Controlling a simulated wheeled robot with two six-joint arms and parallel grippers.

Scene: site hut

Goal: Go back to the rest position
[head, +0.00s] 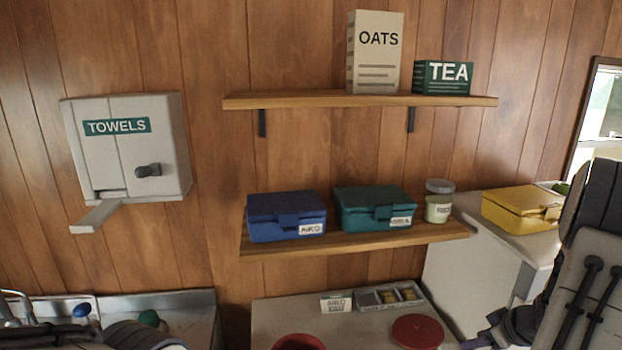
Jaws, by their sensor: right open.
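My right gripper (476,342) is low at the right, at the bottom edge of the head view, partly cut off by it. It is open, and I see nothing held in it. It is in front of the pale counter area, near a red round lid (417,332). My right arm fills the right edge of the view. My left arm shows only as dark links along the bottom left edge, and its gripper is not in view.
A lower shelf (350,243) holds a blue box (286,216), a green box (375,208) and a jar (439,202). An upper shelf (320,100) is above. A yellow box (520,207) sits on the right cabinet. A towel dispenser (125,150) hangs left.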

